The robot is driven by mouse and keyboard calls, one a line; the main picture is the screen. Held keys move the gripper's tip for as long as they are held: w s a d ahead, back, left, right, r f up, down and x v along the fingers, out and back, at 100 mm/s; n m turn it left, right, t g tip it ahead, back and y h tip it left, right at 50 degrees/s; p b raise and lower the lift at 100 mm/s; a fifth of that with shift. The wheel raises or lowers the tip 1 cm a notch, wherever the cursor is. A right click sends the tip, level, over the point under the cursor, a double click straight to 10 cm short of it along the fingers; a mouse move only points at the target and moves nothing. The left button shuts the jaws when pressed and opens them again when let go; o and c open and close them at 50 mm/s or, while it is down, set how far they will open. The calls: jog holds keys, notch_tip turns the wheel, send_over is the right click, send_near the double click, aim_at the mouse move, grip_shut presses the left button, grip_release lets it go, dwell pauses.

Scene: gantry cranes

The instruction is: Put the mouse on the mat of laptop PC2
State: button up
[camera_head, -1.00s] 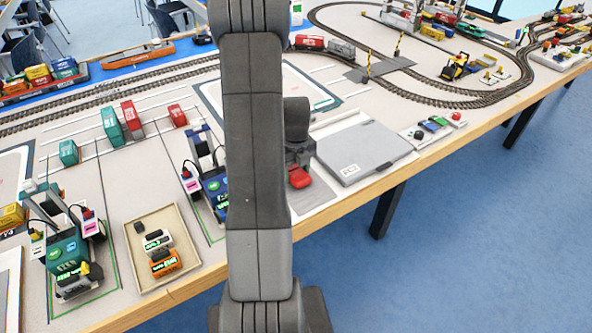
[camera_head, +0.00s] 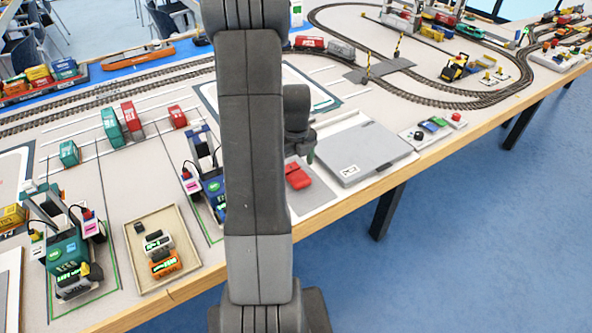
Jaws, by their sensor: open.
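The closed grey laptop marked PC2 (camera_head: 357,152) lies on the table right of my arm. A pale mat (camera_head: 312,198) lies beside its left edge, partly hidden by my arm. A red object (camera_head: 298,176), which looks like the mouse, rests on this mat. It is partly hidden by my arm on its left side. My gripper (camera_head: 306,155) is open and empty above the red object, apart from it. Its fingers are small and dark here.
A control box with coloured buttons (camera_head: 435,127) stands right of the laptop. The table's wooden front edge (camera_head: 345,206) runs close in front of the mat. A blue and dark crane (camera_head: 208,180) stands left of my arm. A tray (camera_head: 181,239) holds small devices.

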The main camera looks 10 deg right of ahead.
aim_at(296, 173)
notch_tip(296, 173, up, 9)
jog(key=shift+f, duration=0.2)
dwell(1.4)
